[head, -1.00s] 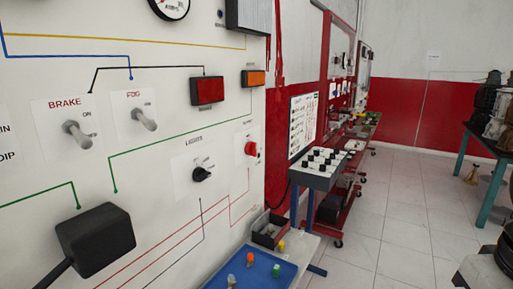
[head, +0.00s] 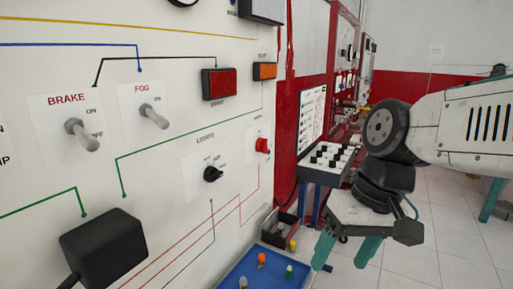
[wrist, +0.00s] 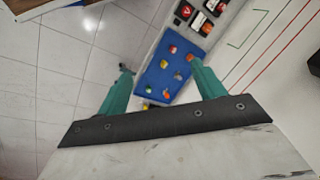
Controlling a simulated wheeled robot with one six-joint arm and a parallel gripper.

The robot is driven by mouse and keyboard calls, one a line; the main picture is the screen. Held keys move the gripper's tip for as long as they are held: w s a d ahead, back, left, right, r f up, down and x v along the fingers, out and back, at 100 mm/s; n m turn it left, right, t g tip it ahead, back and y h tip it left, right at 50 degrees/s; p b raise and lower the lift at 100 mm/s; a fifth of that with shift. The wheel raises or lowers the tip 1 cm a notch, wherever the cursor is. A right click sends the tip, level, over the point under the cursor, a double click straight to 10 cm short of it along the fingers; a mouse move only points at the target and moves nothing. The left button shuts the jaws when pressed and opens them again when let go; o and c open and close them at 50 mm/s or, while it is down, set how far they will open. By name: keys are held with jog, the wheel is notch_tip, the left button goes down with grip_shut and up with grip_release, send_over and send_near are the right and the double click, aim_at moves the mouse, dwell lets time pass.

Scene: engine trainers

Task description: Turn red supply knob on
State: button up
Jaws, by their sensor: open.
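The red supply knob (head: 263,146) sits on a small white plate on the right part of the white panel in the head view. My gripper (head: 348,258) has come in at the right of the head view, to the right of and below the knob, apart from it. Its two teal fingers point down and are spread apart with nothing between them. In the wrist view my gripper (wrist: 158,82) is open and empty above the floor and the edge of a blue tray. I cannot make out the red knob in the wrist view.
A black lights knob (head: 212,174) is left of the red knob. Brake (head: 82,134) and fog (head: 152,117) toggles are further left. A blue tray (head: 262,277) with small coloured pieces lies below the panel, beside a dark bin (head: 281,226). A console (head: 329,163) stands behind.

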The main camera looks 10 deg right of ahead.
jog(key=w+a+r+m+y, duration=0.15)
jog(key=w+a+y, duration=0.4)
jog(key=w, duration=0.65)
jog(key=m+t+y, duration=0.4)
jog(key=m+t, duration=0.3)
jog(key=t, duration=0.5)
send_near(267, 146)
jog(key=x, duration=0.9)
jog(key=shift+w+f, duration=0.1)
jog(key=shift+w, duration=0.15)
jog(key=shift+m, duration=0.25)
jog(key=c, duration=1)
